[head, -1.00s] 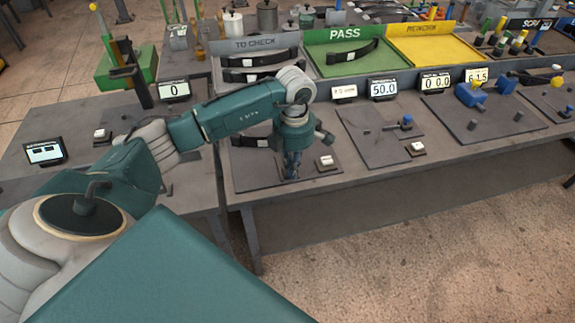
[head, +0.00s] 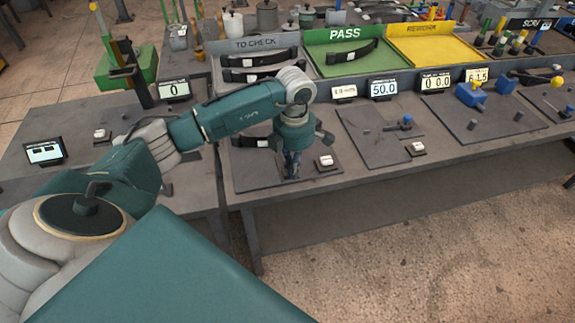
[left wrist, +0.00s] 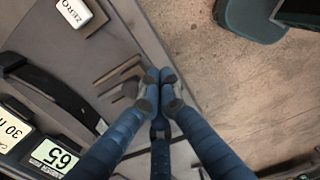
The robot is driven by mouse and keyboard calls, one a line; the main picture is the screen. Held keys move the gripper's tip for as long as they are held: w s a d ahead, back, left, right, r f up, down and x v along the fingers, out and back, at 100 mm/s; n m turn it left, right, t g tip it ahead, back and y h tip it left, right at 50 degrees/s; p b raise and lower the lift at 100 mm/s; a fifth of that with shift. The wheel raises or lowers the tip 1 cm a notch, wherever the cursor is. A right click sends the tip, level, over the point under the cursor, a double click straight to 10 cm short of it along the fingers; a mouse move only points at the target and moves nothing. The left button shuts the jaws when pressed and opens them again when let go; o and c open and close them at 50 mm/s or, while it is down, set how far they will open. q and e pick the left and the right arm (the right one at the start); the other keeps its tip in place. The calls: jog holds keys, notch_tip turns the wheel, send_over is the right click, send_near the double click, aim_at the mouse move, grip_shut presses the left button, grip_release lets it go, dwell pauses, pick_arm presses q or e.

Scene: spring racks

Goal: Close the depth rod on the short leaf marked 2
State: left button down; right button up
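My left gripper (head: 292,174) points down over a dark plate (head: 245,172) on the near bench. In the left wrist view its blue fingertips (left wrist: 160,88) are drawn together beside thin dark bars (left wrist: 122,76). I see nothing held between the tips, though the gap is mostly hidden. A black leaf (head: 250,142) with a pale label lies behind the gripper, and its curved dark end also shows in the left wrist view (left wrist: 55,92). Its number is not readable. I cannot single out the depth rod. My right gripper is not in view.
A white ZERO button (left wrist: 75,12) sits near the leaf. Small displays (head: 344,92) line the bench back. Behind are a grey TO CHECK tray (head: 250,46), green PASS tray (head: 318,66) and yellow tray (head: 440,48) . The floor in front is clear.

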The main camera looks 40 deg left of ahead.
pick_arm(q)
jog(key=shift+f, duration=0.15)
jog(key=shift+f+b, duration=0.85)
jog(key=shift+a, duration=0.1)
jog(key=shift+w+a+b, duration=1.45)
jog(key=shift+w+a, duration=0.3)
jog(key=shift+a, duration=0.25)
jog(key=shift+w+a+r, duration=0.15)
jog(key=shift+r, duration=0.1)
dwell(0.3)
